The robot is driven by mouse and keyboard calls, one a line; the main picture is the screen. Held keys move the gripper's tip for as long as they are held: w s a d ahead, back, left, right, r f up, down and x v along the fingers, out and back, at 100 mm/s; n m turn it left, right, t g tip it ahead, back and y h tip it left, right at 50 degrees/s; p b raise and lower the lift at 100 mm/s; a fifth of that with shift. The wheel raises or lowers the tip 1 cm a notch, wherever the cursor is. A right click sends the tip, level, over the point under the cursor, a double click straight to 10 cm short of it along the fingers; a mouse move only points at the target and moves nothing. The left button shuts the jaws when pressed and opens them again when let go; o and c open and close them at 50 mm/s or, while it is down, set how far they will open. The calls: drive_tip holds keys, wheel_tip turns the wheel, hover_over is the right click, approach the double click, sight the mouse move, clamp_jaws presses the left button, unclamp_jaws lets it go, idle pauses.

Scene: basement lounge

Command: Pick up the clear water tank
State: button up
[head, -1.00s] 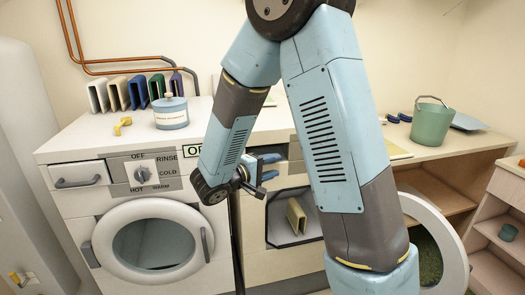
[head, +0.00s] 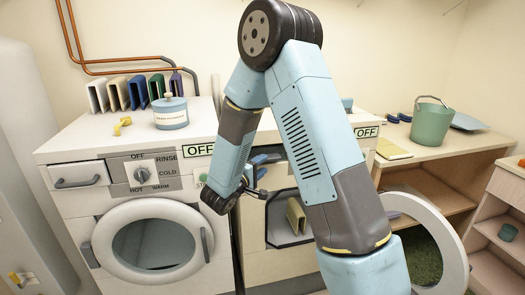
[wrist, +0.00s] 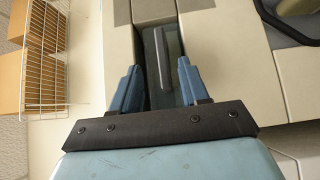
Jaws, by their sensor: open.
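The water tank (wrist: 148,48) looks like a dark, see-through grey-green panel with a lighter bar handle (wrist: 161,58), set in a narrow slot of the pale machine front in the wrist view. My gripper (wrist: 157,70) is open. Its two blue fingers stand on either side of the slot, with the handle between them and nothing held. Whether the fingertips touch the panel or stop short of it, I cannot tell. In the head view my gripper (head: 262,166) is at the upper front of the right-hand machine (head: 365,132), and my arm hides the tank there.
The left washing machine (head: 150,240) has its round door shut. The right machine's round door (head: 450,240) hangs open to the right. A beige filter (head: 296,215) sits in a lower opening. A green bucket (head: 431,125) stands on the wooden counter. A wire rack (wrist: 45,60) holds brown boxes.

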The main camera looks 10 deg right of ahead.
sight(268, 161)
drive_tip(key=shift+x, duration=2.9)
drive_tip(key=shift+a+f, duration=0.1)
drive_tip(key=shift+f, duration=0.1)
drive_tip(key=shift+c, duration=0.3)
clamp_jaws()
